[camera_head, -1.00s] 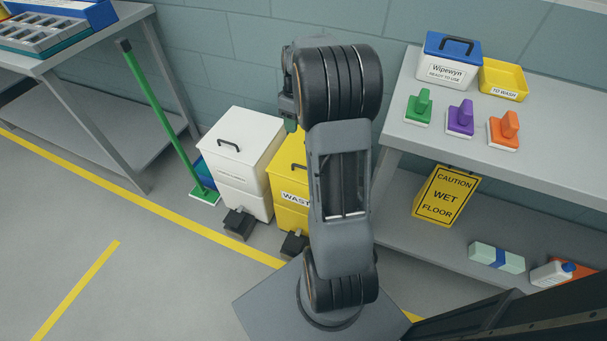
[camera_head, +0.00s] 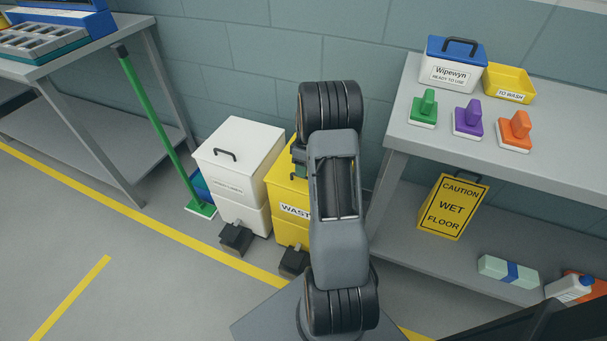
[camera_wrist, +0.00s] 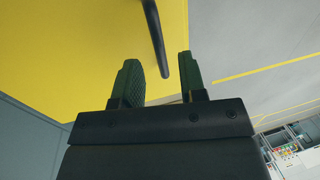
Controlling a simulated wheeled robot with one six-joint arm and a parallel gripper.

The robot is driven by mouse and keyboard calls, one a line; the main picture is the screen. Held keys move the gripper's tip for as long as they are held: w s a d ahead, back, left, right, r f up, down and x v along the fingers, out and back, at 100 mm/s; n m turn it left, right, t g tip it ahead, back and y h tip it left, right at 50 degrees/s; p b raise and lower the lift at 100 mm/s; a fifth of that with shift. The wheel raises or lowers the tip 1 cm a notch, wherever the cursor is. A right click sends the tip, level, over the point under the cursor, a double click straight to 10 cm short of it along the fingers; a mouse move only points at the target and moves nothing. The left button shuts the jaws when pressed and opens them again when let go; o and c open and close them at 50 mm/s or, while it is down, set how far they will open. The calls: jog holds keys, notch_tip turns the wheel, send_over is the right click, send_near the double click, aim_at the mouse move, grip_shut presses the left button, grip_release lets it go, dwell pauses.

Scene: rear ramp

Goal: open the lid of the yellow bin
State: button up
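The yellow bin (camera_head: 287,200), labelled WASTE, stands on the floor against the wall, partly hidden behind my arm in the head view. Its lid looks closed. In the wrist view the yellow lid (camera_wrist: 65,50) fills the left side, with its dark handle (camera_wrist: 154,35) reaching down from the top edge. My gripper (camera_wrist: 158,59) is open, its two fingers apart. The end of the handle shows in the gap between them; I cannot tell its depth or whether they touch. In the head view my gripper is mostly hidden by my arm, over the bin.
A white bin (camera_head: 235,165) stands close at the left, with a green-handled tool (camera_head: 160,120) beyond it. Black pedals (camera_head: 236,237) stick out in front of the bins. A grey shelf table (camera_head: 520,160) stands close at the right. The floor at left is clear.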

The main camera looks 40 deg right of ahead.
jog(key=shift+s+a+f, duration=0.1)
jog(key=shift+a+f, duration=0.1)
jog(key=shift+f, duration=0.85)
grip_shut()
